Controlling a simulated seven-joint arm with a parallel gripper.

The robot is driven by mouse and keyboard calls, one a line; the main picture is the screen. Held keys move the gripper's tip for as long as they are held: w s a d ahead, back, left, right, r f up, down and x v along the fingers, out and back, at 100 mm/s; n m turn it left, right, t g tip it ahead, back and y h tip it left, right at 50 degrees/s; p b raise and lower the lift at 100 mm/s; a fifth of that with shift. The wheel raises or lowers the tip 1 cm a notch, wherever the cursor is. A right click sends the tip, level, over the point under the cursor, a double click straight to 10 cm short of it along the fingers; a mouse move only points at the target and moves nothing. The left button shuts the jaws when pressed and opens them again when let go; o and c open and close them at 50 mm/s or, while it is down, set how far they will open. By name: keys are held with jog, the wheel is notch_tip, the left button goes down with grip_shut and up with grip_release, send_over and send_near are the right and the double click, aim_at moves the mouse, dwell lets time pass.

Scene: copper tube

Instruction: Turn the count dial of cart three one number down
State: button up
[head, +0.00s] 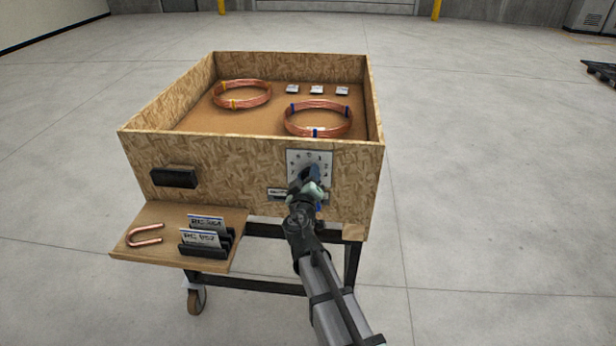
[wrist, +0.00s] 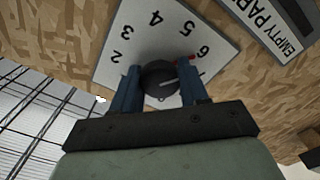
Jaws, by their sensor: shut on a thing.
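The count dial is a dark round knob (wrist: 160,80) on a white number plate (wrist: 135,35), fixed to the cart's chipboard front. In the wrist view the blue fingers of my gripper (wrist: 160,88) stand on both sides of the knob, shut on it. The numbers 2 to 6 show, and a red mark sits beside the 6; the finger partly covers the numbers beyond. In the head view the plate (head: 323,156) shows above my gripper (head: 311,175), which hides the knob.
The open cart box (head: 150,143) holds two copper coils (head: 241,95) (head: 318,118) and three small pale pieces (head: 317,89). A side shelf (head: 180,220) carries a bent copper tube (head: 145,236) and cards in black holders (head: 205,241). An "EMPTY PAR…" label (wrist: 270,25) is beside the plate.

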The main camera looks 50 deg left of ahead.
jog(key=shift+c, duration=1.2)
jog(key=shift+n, duration=3.5)
jog(key=o, duration=1.1)
jog(key=shift+c, duration=0.2)
jog(key=v, duration=1.4)
